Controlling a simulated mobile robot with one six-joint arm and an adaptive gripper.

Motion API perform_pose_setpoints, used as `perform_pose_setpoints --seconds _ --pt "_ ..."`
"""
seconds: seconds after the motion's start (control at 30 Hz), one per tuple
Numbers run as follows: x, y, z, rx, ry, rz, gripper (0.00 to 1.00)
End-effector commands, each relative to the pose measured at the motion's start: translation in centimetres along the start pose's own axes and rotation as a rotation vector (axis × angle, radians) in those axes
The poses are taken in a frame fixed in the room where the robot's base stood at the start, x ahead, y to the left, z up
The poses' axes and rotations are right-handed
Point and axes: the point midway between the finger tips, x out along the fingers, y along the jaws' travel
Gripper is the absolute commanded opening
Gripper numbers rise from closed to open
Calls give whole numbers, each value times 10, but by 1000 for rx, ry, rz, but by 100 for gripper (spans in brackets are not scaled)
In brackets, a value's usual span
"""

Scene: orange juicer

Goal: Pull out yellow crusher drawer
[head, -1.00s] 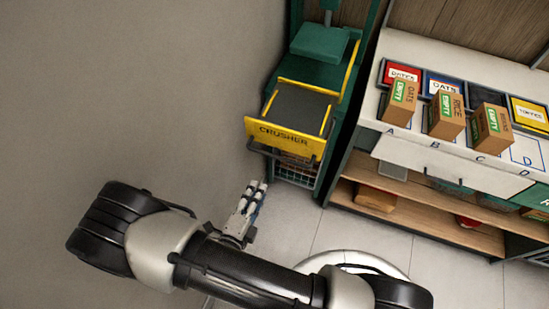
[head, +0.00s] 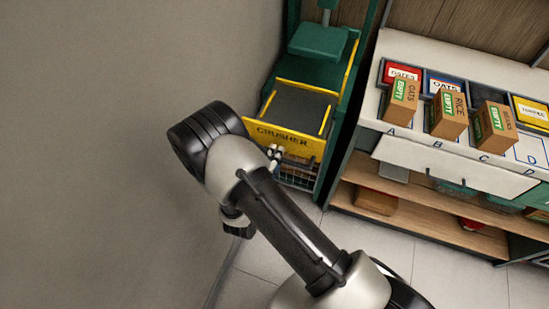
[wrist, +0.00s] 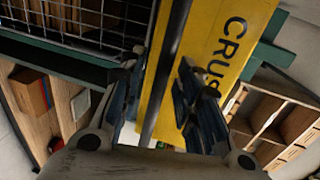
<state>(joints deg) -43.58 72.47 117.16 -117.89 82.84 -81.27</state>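The yellow crusher drawer (head: 262,130) juts from the green machine, with its dark tray behind the labelled front. Its yellow front (wrist: 203,45) fills the upper middle of the wrist view. The dark bar handle (wrist: 167,65) runs between the two fingers of my gripper (wrist: 160,82). The fingers stand apart on either side of the bar, so my gripper is open. I cannot tell whether either finger touches the bar. In the head view my gripper (head: 274,154) is at the lower part of the drawer front, and my arm hides part of it.
A wire basket (head: 297,176) sits under the drawer. A green press plate (head: 318,40) hangs above the tray. To the right is a white counter (head: 375,105) with several boxes and a shelf below. A grey wall (head: 90,80) stands on the left.

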Motion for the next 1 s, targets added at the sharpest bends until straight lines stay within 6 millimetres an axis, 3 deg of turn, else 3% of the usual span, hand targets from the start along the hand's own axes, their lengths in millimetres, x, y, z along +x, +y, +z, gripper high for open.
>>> perform_pose_setpoints --seconds 0.27,0.73,1.0 --pt "1 0 0 0 0 0 30" --pt "1 0 0 0 0 0 0" --pt "1 0 0 0 0 0 0"
